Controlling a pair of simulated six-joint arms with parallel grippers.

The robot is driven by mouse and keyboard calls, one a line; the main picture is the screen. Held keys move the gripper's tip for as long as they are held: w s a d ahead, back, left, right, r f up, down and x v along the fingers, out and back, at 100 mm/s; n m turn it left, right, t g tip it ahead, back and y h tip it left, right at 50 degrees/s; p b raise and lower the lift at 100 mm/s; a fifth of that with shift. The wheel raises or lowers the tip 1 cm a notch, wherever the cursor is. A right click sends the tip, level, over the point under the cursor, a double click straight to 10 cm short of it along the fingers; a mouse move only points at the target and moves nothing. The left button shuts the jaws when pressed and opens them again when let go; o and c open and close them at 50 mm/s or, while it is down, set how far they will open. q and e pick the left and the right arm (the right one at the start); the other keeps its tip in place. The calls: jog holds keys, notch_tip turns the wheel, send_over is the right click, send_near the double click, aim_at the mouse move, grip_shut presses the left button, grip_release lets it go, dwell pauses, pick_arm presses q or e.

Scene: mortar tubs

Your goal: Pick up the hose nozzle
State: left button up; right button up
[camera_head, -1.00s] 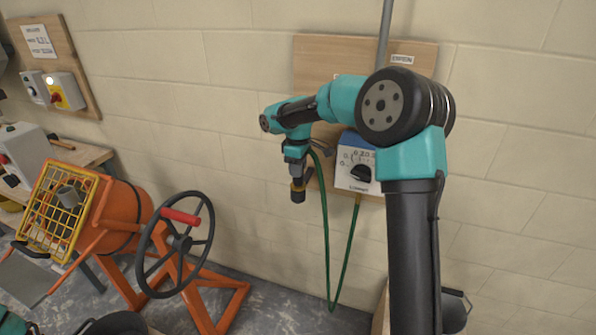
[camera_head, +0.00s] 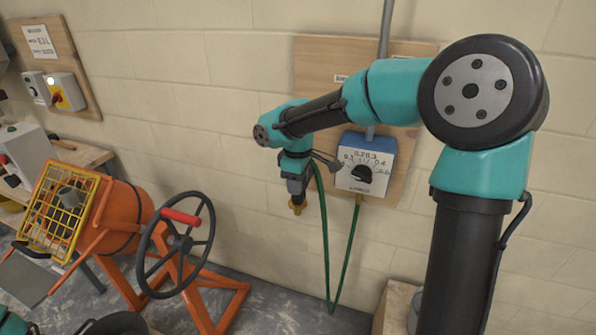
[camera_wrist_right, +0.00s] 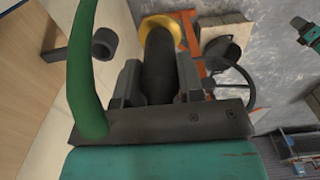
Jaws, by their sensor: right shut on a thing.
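The hose nozzle (camera_wrist_right: 160,62) is a dark barrel with a brass-coloured ring at its far end in the right wrist view. It lies between the two fingers of my right gripper (camera_wrist_right: 158,85), which is shut on it. In the head view my right gripper (camera_head: 298,188) hangs in front of the wall, left of the blue-and-white dial box. The nozzle's brass end (camera_head: 298,208) points down below the fingers. A green hose (camera_head: 325,240) hangs in a loop beside the gripper. My left gripper is out of view.
The dial box (camera_head: 365,165) is on a wooden wall board. An orange mixer (camera_head: 120,215) with a black handwheel (camera_head: 178,245) stands at lower left. Open wall lies between mixer and gripper.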

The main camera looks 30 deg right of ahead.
jog(key=shift+s+a+r, duration=0.1)
jog(key=shift+s+a, duration=0.35)
jog(key=shift+s, duration=0.3)
jog(key=shift+s+a+r, duration=0.1)
jog(key=shift+s+a, duration=0.35)
jog(key=shift+s, duration=0.3)
jog(key=shift+w, duration=0.1)
